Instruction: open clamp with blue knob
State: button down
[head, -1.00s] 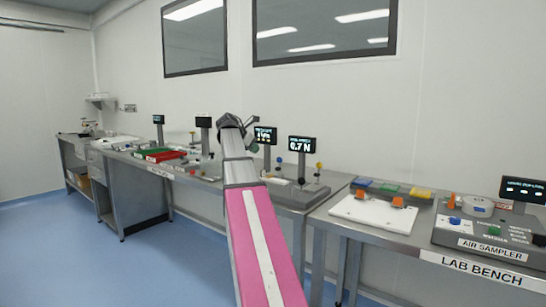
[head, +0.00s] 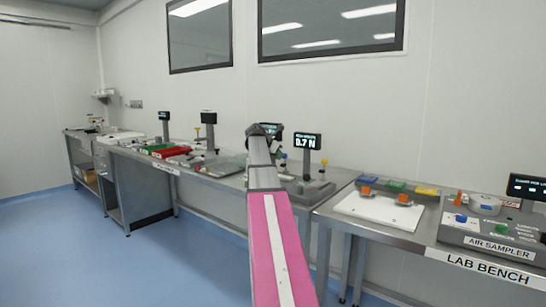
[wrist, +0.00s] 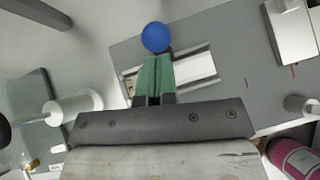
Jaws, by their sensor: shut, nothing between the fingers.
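In the wrist view the round blue knob (wrist: 156,36) is just beyond the tips of my gripper (wrist: 154,58). The green fingers are together and empty; the picture does not show clearly whether they touch the knob. Below the knob lies a grey plate (wrist: 205,40) with a pale, metal-edged slot (wrist: 196,68), partly covered by the fingers. I cannot make out the clamp's jaws. In the head view my forearm and wrist cover most of this spot, and the fingers are not clear there.
In the head view a "0.7 N" display (head: 307,141) and a yellow knob (head: 324,163) stand just right of my wrist. A white board (head: 378,210) with orange pieces and the air sampler (head: 492,238) are further right. Trays (head: 165,152) lie left. A white cylinder (wrist: 72,108) is left of my fingers.

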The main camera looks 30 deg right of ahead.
jog(key=shift+d, duration=0.2)
jog(key=shift+w+d+r+y, duration=0.25)
jog(key=shift+w+d+r, duration=0.1)
jog(key=shift+d, duration=0.35)
jog(key=shift+w+d+r+y, duration=0.2)
jog(key=shift+w+d+y, duration=0.1)
jog(key=shift+d, duration=0.35)
jog(key=shift+a, duration=0.1)
jog(key=a+v, duration=0.1)
jog(key=v, duration=1.2)
jog(key=shift+f, duration=0.35)
